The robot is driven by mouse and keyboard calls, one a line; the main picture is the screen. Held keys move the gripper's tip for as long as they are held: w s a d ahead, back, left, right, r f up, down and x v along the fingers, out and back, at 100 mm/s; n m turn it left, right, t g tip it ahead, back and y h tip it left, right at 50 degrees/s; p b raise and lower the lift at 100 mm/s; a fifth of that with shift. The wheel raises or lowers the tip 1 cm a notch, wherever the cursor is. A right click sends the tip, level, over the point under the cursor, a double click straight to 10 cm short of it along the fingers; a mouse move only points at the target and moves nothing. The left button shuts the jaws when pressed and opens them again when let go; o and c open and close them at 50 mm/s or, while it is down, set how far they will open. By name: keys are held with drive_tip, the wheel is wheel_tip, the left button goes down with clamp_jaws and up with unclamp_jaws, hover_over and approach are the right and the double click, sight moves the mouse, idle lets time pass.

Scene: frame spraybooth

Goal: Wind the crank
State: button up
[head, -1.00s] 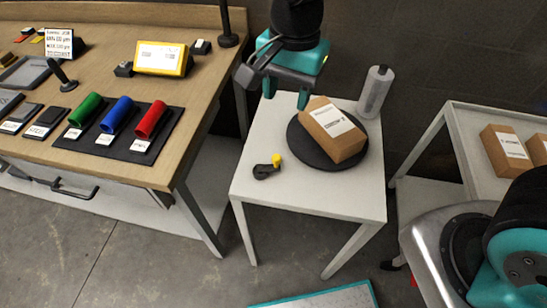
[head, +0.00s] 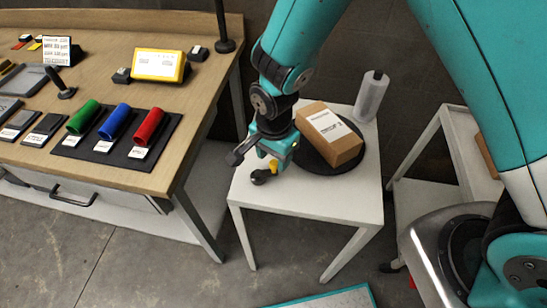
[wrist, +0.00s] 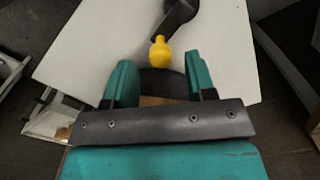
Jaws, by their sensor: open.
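The crank (head: 261,177) is a short black arm lying low on the front left of the small white table, with an upright yellow knob (head: 274,166) at one end. In the wrist view the black crank arm (wrist: 181,14) is at the top and the yellow knob (wrist: 160,52) is below it. My gripper (head: 279,160) is over the crank, pointing down, and partly covers it. In the wrist view my gripper's two teal fingers (wrist: 160,72) stand apart, with the knob lined up between their tips. No contact with the knob shows.
A brown box (head: 328,133) sits on a round black turntable (head: 351,163), close to my gripper's right. A grey bottle (head: 371,96) stands at the table's back corner. The workbench (head: 190,100) at left holds green, blue and red cylinders. A white stand (head: 462,135) is at right.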

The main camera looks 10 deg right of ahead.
drive_tip(key=shift+f, duration=1)
drive_tip(key=c, duration=0.9)
drive_tip(key=shift+w+n, duration=0.1)
drive_tip(key=shift+n, duration=0.2)
